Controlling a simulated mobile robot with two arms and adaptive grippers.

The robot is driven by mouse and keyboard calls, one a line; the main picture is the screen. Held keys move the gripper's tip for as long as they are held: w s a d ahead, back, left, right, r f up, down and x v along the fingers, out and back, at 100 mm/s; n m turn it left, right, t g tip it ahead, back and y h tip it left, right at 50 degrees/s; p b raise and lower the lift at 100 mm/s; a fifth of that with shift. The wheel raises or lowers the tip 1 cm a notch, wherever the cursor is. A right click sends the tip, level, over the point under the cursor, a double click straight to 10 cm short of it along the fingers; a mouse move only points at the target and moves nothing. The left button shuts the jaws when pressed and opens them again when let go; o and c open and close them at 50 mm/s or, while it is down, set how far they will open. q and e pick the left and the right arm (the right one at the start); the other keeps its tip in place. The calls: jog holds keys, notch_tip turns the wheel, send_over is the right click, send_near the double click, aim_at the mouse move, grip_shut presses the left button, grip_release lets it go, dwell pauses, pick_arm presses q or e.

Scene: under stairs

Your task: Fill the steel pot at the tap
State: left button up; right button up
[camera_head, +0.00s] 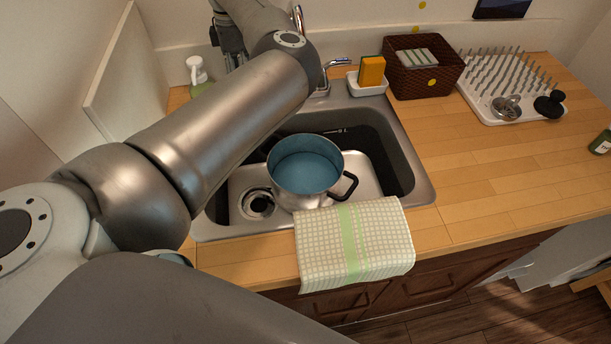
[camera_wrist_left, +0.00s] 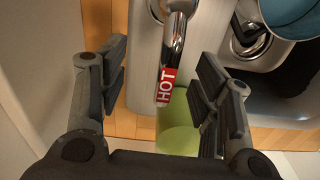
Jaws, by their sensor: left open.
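The steel pot (camera_head: 292,193) stands upright in the sink, its black handle toward the lower right. Its inside looks blue; I cannot tell whether that is water or lining. The pot also shows at the top right of the left wrist view (camera_wrist_left: 290,30). The tap's spout (camera_head: 335,64) is partly hidden behind my left arm; no stream is visible. A metal lever marked HOT (camera_wrist_left: 172,50) lies between the fingers of my open left gripper (camera_wrist_left: 163,85), with gaps on both sides. In the head view the left gripper (camera_head: 229,44) is partly covered by my arm.
The sink (camera_head: 425,187) has a checked towel (camera_head: 355,240) over its front edge. A green soap bottle (camera_head: 197,75) stands behind left. A sponge (camera_head: 371,71), brown basket (camera_head: 423,66) and drying rack (camera_head: 509,86) stand right. The right counter front is clear.

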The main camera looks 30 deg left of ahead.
pick_arm(q)
jog(key=shift+o, duration=0.6)
jog(key=shift+r, duration=0.1)
notch_tip(320, 180, up, 7)
jog(key=p, duration=0.3)
jog(key=shift+s, duration=0.1)
